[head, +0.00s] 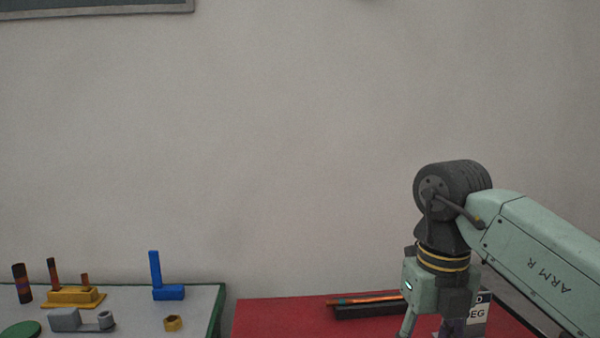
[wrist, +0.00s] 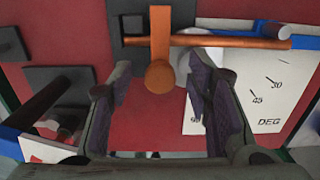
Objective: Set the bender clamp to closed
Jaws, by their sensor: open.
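In the wrist view an orange bar with a round knob, apparently the bender clamp (wrist: 160,45), reaches from a dark block across a copper tube (wrist: 235,42). My gripper (wrist: 163,88) is open and empty, with one finger on each side of the knob. Whether the fingers touch it I cannot tell. In the head view my gripper (head: 425,328) points down over the red table, cut off by the lower edge. The tube also shows there (head: 372,299); the clamp does not show clearly.
A white angle plate (wrist: 262,90) marked DEG lies right of the fingers, over the red table (head: 275,318). A grey table holds a blue bracket (head: 168,290) and other small parts.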

